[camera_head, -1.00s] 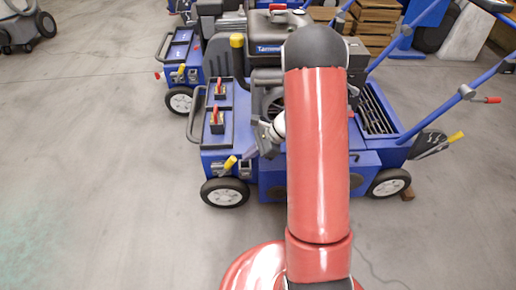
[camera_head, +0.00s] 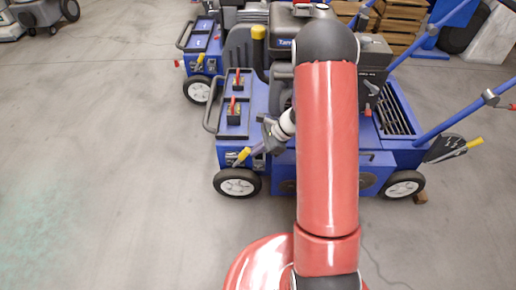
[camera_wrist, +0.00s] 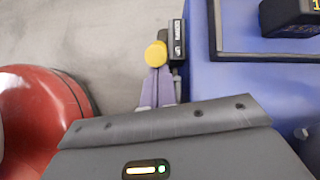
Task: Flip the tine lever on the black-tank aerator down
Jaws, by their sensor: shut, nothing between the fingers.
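The black-tank aerator is the near blue machine (camera_head: 290,175), with its black tank (camera_head: 283,22) partly behind my arm. Its lever with a yellow grip (camera_head: 242,156) sticks out at the front left corner, above the front wheel. In the wrist view the yellow grip (camera_wrist: 155,54) is seen nearly end-on, beside a small black label plate (camera_wrist: 178,40). My gripper (camera_head: 252,151) is shut and empty, with its fingertips (camera_wrist: 156,75) right at the yellow grip. I cannot tell whether they touch it. The lever's shaft is mostly hidden.
Two red-handled switches (camera_head: 236,95) stand on the machine's front deck. A second blue machine (camera_head: 203,55) stands behind. Wooden pallets (camera_head: 400,30) are at the back. The floor to the left (camera_head: 100,150) is clear.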

